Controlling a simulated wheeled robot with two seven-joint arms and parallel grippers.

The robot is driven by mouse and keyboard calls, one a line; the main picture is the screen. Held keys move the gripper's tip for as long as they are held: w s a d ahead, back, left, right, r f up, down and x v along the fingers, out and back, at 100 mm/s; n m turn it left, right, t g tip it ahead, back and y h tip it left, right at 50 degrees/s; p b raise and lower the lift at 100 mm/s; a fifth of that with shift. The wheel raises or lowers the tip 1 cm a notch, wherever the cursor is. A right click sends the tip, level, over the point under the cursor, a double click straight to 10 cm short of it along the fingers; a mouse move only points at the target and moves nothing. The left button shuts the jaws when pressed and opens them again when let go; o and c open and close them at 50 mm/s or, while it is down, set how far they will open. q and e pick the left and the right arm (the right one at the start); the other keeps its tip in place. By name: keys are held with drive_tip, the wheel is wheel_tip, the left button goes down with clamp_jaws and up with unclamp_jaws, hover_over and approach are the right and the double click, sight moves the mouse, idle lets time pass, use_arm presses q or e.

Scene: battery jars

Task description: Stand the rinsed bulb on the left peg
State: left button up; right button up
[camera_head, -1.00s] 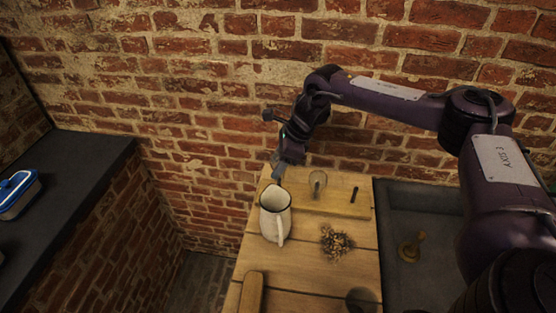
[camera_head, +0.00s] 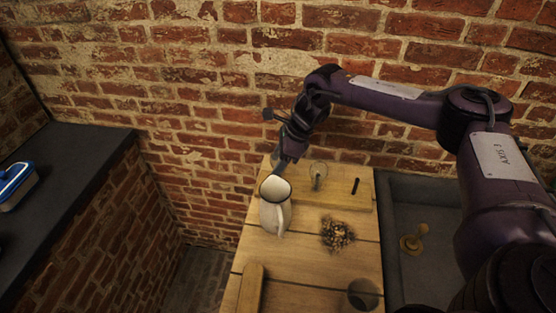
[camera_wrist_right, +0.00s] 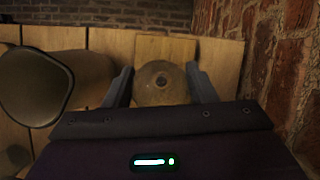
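My right gripper (camera_wrist_right: 160,75) has its two fingers on either side of a round translucent bulb (camera_wrist_right: 160,88), which fills the gap between them. The bulb has a dark spot at its centre and sits over the left end of the pegboard (camera_wrist_right: 215,52). In the head view my right gripper (camera_head: 281,167) is behind the white pitcher (camera_head: 274,215), which hides the fingertips, the bulb and the left peg. Whether the bulb rests on the peg cannot be told. Another clear glass bulb (camera_head: 318,172) stands mid-board, and a bare dark peg (camera_head: 355,186) is at right. My left gripper is out of view.
The pitcher (camera_wrist_right: 45,85) stands close beside my right gripper. A dried tangle (camera_head: 337,235) and a dark round item (camera_head: 362,294) are on the table (camera_head: 300,265). A brass-coloured object (camera_head: 413,240) lies in the grey sink (camera_head: 430,275). The brick wall is close behind.

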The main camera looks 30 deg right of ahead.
drive_tip(key=o, duration=0.4)
drive_tip(key=b+v, duration=0.2)
drive_tip(key=v, duration=0.5)
drive_tip(key=shift+f, duration=0.1)
drive_tip(key=shift+s+d+r, duration=0.1)
drive_tip(key=shift+d+r, duration=0.05)
drive_tip(key=shift+r, duration=0.3)
